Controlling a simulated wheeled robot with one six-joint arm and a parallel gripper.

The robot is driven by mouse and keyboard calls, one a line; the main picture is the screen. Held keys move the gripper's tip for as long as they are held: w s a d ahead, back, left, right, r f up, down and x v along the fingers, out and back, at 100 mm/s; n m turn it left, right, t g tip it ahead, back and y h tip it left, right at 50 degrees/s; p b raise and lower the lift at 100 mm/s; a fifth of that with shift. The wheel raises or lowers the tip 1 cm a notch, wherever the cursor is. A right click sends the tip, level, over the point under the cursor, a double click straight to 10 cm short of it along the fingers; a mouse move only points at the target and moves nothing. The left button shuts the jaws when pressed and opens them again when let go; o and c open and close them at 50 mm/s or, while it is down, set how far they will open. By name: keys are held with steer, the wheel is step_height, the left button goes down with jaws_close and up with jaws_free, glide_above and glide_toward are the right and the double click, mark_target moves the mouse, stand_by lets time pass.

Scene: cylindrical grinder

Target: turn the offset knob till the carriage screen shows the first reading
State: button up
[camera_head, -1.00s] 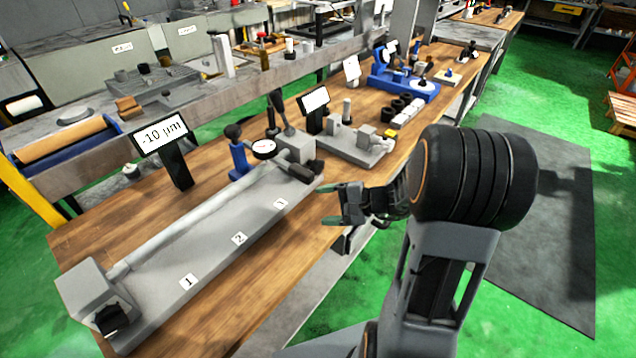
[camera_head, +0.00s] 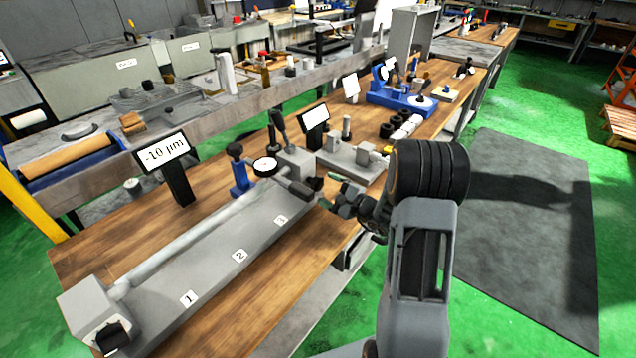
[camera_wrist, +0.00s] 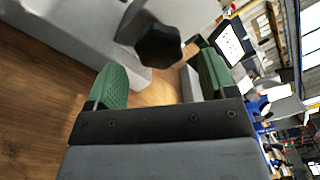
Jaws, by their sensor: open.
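A screen (camera_head: 164,150) on a dark post stands behind the grey bed and reads -10 µm. A black knob (camera_head: 308,189) is at the right end of the bed, on the tailstock. It also shows in the wrist view (camera_wrist: 158,47), dark and faceted, beyond the gap between my fingertips. My gripper (camera_head: 332,192) is open and empty just right of this knob. Its two green fingers show apart in the wrist view (camera_wrist: 161,78). I see no contact with the knob. Another black knob (camera_head: 112,338) is on the block at the bed's left end.
The grey bed (camera_head: 215,275) carries a long bar and labels 1, 2 and 3. A round dial (camera_head: 265,166) and dark levers stand close to the tailstock. A second fixture (camera_head: 350,160) with a blank-looking screen (camera_head: 315,116) is behind my gripper. Bare wood lies along the front edge.

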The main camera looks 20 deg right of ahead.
mark_target(321, 185)
steer(key=shift+x, duration=2.2)
steer(key=c, duration=0.9)
